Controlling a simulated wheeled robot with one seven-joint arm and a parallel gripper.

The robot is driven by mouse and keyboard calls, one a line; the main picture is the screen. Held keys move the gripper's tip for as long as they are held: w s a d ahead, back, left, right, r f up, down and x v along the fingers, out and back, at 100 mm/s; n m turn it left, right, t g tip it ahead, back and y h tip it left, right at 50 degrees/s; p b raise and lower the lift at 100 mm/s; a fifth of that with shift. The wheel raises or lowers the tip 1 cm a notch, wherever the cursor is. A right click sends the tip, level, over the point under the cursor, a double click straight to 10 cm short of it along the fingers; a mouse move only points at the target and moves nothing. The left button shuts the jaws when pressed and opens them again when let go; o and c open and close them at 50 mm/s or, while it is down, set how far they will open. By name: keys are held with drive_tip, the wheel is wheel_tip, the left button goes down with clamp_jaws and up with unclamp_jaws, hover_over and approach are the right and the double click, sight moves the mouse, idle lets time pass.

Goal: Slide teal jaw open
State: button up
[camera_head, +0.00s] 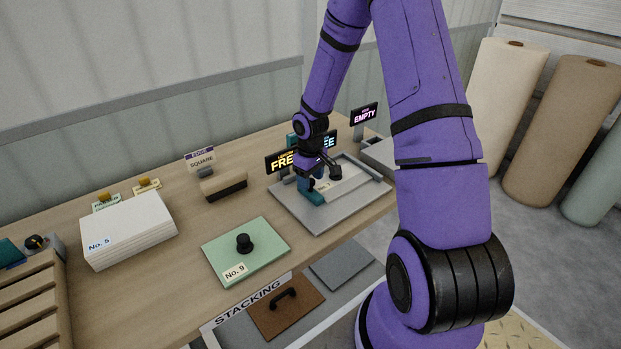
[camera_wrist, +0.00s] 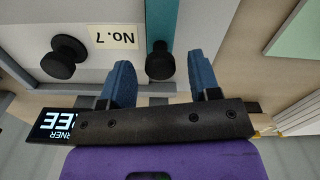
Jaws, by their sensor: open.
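The teal jaw (camera_head: 311,193) is a teal strip at the left part of a grey tray fixture (camera_head: 318,222). In the wrist view the teal jaw (camera_wrist: 163,20) runs up beside a pale plate labelled No. 7 (camera_wrist: 110,60), with a black knob (camera_wrist: 160,66) at its lower end. My gripper (camera_head: 322,176) is over the fixture near the jaw. In the wrist view my gripper (camera_wrist: 160,62) is open, with blue fingers to either side of the knob in the picture and gaps visible. Whether the knob sits at fingertip depth I cannot tell.
A second black knob (camera_wrist: 65,55) is on the No. 7 plate. Lit signs (camera_head: 282,162) stand behind the fixture. A green No. 9 plate (camera_head: 262,258) with a knob and a white No. 5 stack (camera_head: 130,228) lie to the left. Bare tabletop (camera_head: 205,222) lies between.

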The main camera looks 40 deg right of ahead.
clamp_jaws()
drive_tip(key=shift+s+a, duration=0.1)
drive_tip(key=shift+a, duration=3.25)
unclamp_jaws()
drive_tip(key=shift+a, duration=0.1)
wheel_tip(320, 180, up, 11)
drive_tip(key=shift+f, duration=0.15)
